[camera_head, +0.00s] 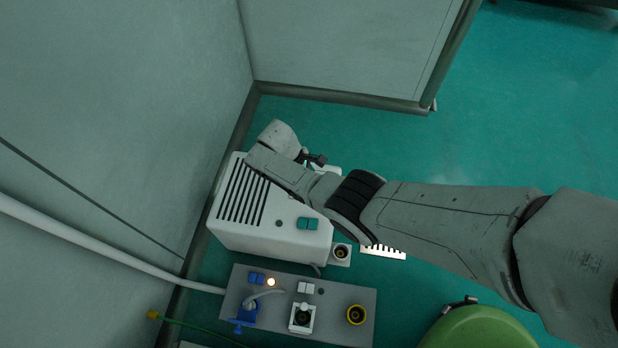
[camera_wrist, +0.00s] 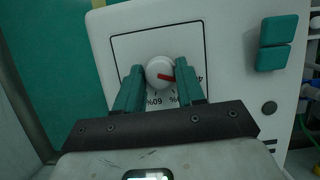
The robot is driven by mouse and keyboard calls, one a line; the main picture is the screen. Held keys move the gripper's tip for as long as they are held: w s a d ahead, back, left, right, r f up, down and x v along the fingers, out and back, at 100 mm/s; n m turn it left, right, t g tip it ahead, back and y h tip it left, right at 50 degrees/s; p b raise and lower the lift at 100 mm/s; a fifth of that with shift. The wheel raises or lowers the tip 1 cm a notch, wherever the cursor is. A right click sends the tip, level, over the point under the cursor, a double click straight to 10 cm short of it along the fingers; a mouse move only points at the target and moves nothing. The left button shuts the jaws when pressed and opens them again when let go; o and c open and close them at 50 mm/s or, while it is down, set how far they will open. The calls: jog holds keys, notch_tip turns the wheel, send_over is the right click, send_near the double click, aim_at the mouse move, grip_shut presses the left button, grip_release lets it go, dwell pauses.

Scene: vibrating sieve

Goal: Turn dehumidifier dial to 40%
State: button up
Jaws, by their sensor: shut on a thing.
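The dehumidifier is a white box (camera_head: 265,237) with a slotted vent, standing in the corner by the wall in the head view. In the wrist view its white panel (camera_wrist: 232,50) faces me. The round white dial (camera_wrist: 157,67) has a red pointer aimed right and slightly down in the picture. My gripper (camera_wrist: 160,72) is shut on the dial, one teal finger on each side. An upside-down 60% label shows below the dial; other scale marks are partly hidden by the fingers. In the head view the dial is hidden and the fingers cannot be made out clearly.
Teal buttons (camera_head: 307,224) sit on the box. A grey socket strip (camera_head: 335,325) with plugs, a lit lamp and a yellow-rimmed socket lies below it. A green round object (camera_head: 478,330) is at the bottom right. A wall panel (camera_head: 345,50) stands behind; open floor (camera_head: 530,110) lies right.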

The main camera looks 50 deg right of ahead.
jog(key=o, duration=1)
jog(key=shift+r, duration=0.1)
jog(key=p+v, duration=0.4)
jog(key=v, duration=0.6)
jog(key=shift+w+r+p, duration=0.2)
jog(key=shift+p, duration=0.1)
jog(key=shift+a, duration=0.15)
